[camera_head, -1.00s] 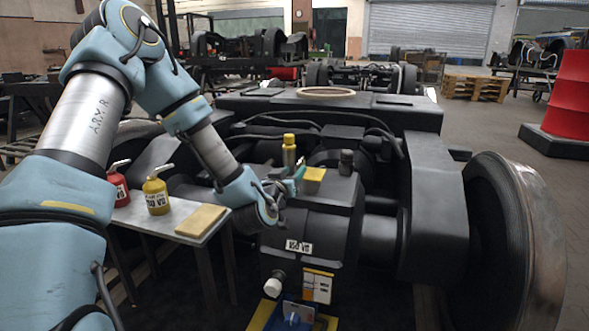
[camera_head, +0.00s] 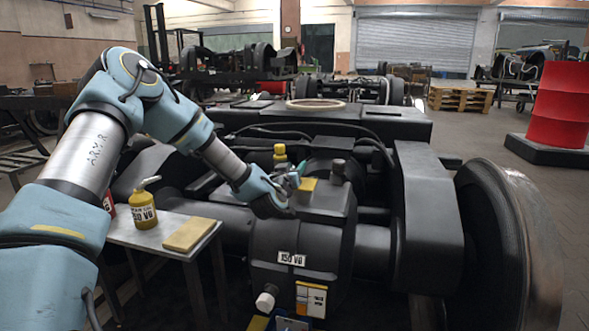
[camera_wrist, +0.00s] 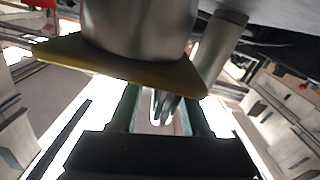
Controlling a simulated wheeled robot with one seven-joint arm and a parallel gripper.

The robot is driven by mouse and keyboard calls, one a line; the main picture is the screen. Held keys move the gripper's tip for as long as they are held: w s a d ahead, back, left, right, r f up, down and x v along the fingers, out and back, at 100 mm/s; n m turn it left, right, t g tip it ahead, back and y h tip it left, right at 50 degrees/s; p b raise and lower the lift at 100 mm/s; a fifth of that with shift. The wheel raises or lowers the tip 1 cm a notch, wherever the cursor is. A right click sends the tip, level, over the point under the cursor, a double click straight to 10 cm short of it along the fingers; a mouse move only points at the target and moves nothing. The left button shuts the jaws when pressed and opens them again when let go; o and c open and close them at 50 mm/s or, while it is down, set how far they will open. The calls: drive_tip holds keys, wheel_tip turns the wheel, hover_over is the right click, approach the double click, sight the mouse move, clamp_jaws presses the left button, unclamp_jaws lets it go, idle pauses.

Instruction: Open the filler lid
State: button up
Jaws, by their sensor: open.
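The gearbox (camera_head: 310,235), a dark housing labelled 150 VG, stands in front of me in the head view. A small yellow square piece (camera_head: 309,184), which looks like the filler lid, is on its top. My gripper (camera_head: 299,171) is open beside the left edge of this piece, with its teal fingertips close to it. I see nothing between the fingers. Whether the fingers touch the plate I cannot tell.
A yellow-capped bottle or fitting (camera_head: 280,155) and a dark cap (camera_head: 338,170) stand near the lid. A small table (camera_head: 150,238) at the left holds a yellow oil can (camera_head: 143,210), a red can and a tan pad (camera_head: 190,234). A large wheel (camera_head: 510,240) stands at the right.

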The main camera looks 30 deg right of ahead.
drive_tip(key=shift+c, duration=0.4)
clamp_jaws()
idle(1.0)
